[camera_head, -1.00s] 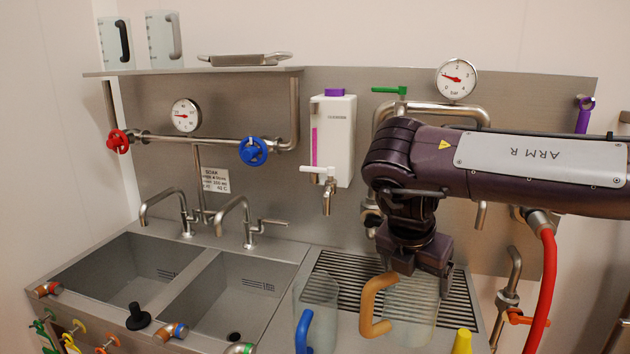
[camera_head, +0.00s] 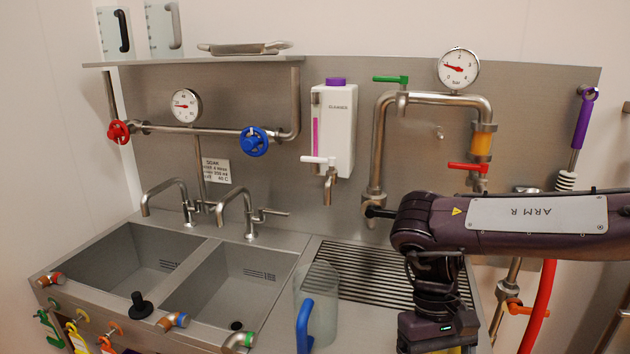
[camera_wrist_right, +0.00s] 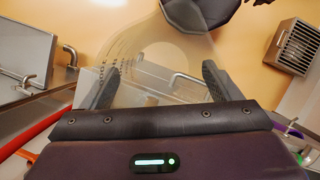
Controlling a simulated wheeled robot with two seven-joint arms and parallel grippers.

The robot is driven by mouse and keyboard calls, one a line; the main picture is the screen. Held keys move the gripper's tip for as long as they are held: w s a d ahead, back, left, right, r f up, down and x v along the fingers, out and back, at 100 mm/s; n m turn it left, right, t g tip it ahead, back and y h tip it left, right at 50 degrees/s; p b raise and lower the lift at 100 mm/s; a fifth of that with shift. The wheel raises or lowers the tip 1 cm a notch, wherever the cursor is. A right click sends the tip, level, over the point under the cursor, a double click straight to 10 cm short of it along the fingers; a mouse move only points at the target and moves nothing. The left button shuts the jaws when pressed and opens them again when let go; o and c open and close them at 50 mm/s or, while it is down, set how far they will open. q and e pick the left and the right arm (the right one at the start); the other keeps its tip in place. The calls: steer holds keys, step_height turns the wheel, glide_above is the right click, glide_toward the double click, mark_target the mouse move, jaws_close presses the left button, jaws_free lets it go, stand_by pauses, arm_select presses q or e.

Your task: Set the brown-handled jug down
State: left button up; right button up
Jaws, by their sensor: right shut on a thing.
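My right gripper's wrist shows at the bottom of the head view; its fingertips are below the picture edge there. In the right wrist view my right gripper (camera_wrist_right: 158,84) is shut on a clear jug (camera_wrist_right: 150,55) with graduation marks, one finger on each side. Its handle cannot be made out in that view. In the head view the held jug is hidden or out of the picture, so I cannot tell if it touches a surface. My left gripper is not in view.
A clear jug with a blue handle (camera_head: 304,328) stands left of the drain grille (camera_head: 365,272). The part of the grille that shows is clear. Two sink basins (camera_head: 122,262) lie at the left. A red hose (camera_head: 541,305) hangs at the right.

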steer(key=shift+s+f+m+y, duration=0.35)
steer(key=shift+s+m, duration=0.2)
steer(key=shift+m, duration=0.35)
steer(key=shift+r, duration=0.1)
